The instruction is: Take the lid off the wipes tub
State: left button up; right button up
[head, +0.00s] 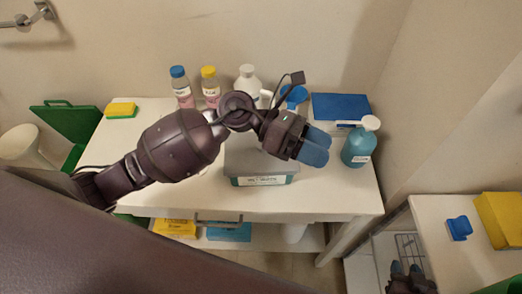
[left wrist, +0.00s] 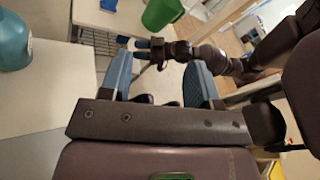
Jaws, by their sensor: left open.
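The wipes tub (head: 262,181) is a grey box with a teal lower band and a white label, standing on the white table. Its grey lid (head: 240,157) is on top, partly hidden behind my left arm. My left gripper (head: 315,147) is above the tub's right side in the head view, fingers pointing right. Its blue fingers are apart and empty in the left wrist view (left wrist: 158,82), which does not show the tub.
A teal pump bottle (head: 357,145) stands right of my left gripper, with a blue box (head: 340,107) behind it. Several bottles, including a white one (head: 248,83), line the table's back. A sponge (head: 121,110) lies at the left. A shelf (head: 470,240) stands at the right.

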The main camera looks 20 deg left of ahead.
pick_arm(q)
jog(key=w+a+f+m+t+y, duration=0.1)
jog(key=w+a+f+m+y, duration=0.25)
jog(key=a+y, duration=0.4)
jog(key=w+a+f+m+t+y, duration=0.1)
jog(key=w+a+f+m+y, duration=0.1)
jog(key=w+a+m+y, duration=0.55)
jog(key=f, duration=0.3)
jog(key=s+f+n, duration=0.1)
jog(key=f, duration=0.2)
jog(key=s+d+f+n+y, duration=0.1)
jog(key=f, duration=0.2)
jog(key=shift+s+d+f, duration=0.1)
jog(key=shift+s+f, duration=0.05)
jog(key=shift+f, duration=0.25)
jog(key=c, duration=1)
